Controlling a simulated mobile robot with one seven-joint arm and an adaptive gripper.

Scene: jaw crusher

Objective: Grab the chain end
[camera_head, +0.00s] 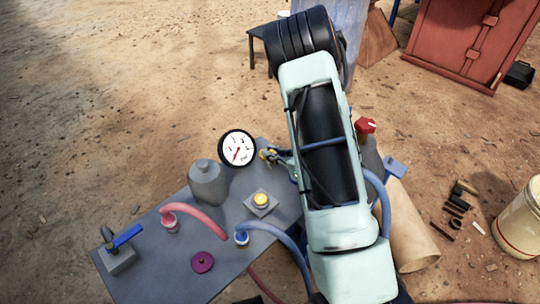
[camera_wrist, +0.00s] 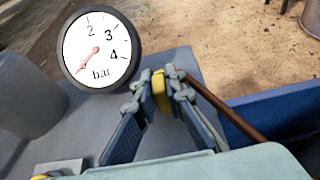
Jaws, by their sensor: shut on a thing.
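My gripper (camera_wrist: 160,92) is shut on a small yellow piece (camera_wrist: 160,90), which sits between its two fingertips. I cannot make out chain links, so I cannot tell for sure that this piece is the chain end. In the head view my gripper (camera_head: 270,155) is small and partly hidden by my arm, just right of the white pressure gauge (camera_head: 237,148). The gauge also shows in the wrist view (camera_wrist: 100,50), left of the fingers. A brown rod (camera_wrist: 220,108) runs down to the right from beside the right fingertip.
The grey table (camera_head: 150,265) carries a grey bottle (camera_head: 208,185), a yellow button (camera_head: 261,200), red (camera_head: 195,217) and blue (camera_head: 275,232) hoses, a purple knob (camera_head: 202,262) and a blue-handled valve (camera_head: 125,238). A red cabinet (camera_head: 465,40) stands far right on open sandy ground.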

